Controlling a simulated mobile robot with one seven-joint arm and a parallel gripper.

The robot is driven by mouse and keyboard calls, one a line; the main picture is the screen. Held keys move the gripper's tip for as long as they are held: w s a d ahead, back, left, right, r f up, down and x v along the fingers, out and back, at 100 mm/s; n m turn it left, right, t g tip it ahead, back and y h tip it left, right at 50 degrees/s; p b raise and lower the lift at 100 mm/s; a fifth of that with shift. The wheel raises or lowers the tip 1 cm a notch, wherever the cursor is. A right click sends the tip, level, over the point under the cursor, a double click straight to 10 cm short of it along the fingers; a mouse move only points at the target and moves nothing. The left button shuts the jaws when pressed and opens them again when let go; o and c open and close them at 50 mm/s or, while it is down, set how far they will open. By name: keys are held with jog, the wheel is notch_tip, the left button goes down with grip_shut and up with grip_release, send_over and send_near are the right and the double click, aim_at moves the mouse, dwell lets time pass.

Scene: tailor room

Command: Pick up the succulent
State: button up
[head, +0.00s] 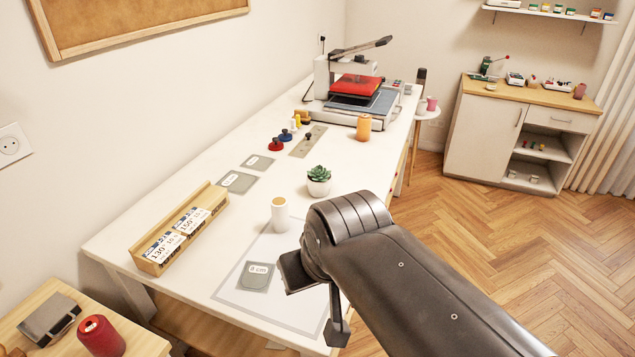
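The succulent (318,174) is a small green rosette plant in a white pot (319,187). It stands upright on the white table (350,180), near the table's right edge. My gripper (318,307) is over the front right part of the table, nearer to me than the succulent and apart from it. Two dark fingers show with a gap between them, and nothing is seen between them. My arm covers part of the table's right edge.
A white thread spool (280,217) stands between my gripper and the succulent. A wooden box (180,230) lies left, with an 8 cm template (256,275) in front. An orange spool (363,128) and a heat press (355,85) stand behind. Open floor lies right.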

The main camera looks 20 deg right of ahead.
dwell(0.3)
jog(key=o, duration=1.4)
jog(key=w+d+r+m+h, duration=0.1)
jog(key=w+d+r, duration=0.1)
jog(key=w, duration=0.4)
jog(key=w+d+r+m+h, duration=0.1)
jog(key=w+d, duration=0.1)
jog(key=w, duration=0.4)
jog(key=m+h, duration=0.1)
jog(key=m, duration=0.4)
send_over(317, 170)
jog(key=s+a, duration=0.2)
jog(key=s, duration=0.1)
notch_tip(317, 170, down, 12)
jog(key=shift+g, duration=0.3)
jog(key=x, duration=0.4)
jog(key=shift+w+d+f, duration=0.1)
jog(key=shift+w+d, duration=0.1)
jog(key=shift+d, duration=0.1)
jog(key=shift+x, duration=2.95)
